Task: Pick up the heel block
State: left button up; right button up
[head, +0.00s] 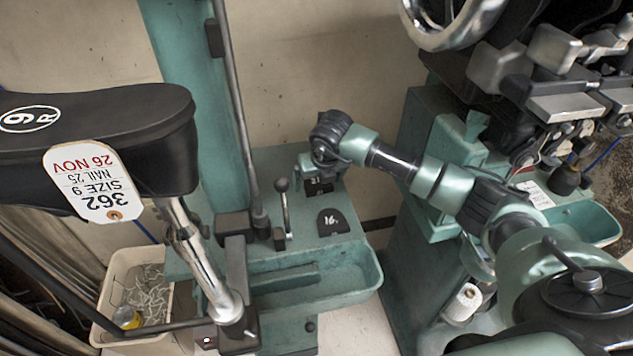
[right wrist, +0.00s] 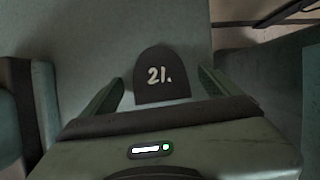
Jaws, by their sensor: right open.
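A dark heel block marked "21." (right wrist: 160,72) lies on the green surface in the right wrist view, rounded at its far end. My right gripper (right wrist: 160,88) is open, with one finger on each side of the block and visible gaps between. In the head view the gripper (head: 317,178) is over this block, which is mostly hidden beneath it. A second dark heel block, marked "16." (head: 333,222), lies nearer on the same green table (head: 362,222). My left gripper is not in view.
A short upright lever (head: 283,205) and a tall grey rod stand left of the blocks. A green tray (head: 360,275) lies in front. A black form with a tag (head: 92,183) fills the left. A green machine (head: 425,120) stands at the right.

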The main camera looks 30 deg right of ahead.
jog(key=shift+w+f, duration=0.1)
jog(key=shift+f, duration=0.1)
jog(key=c, duration=1.5)
jog(key=shift+r, duration=0.1)
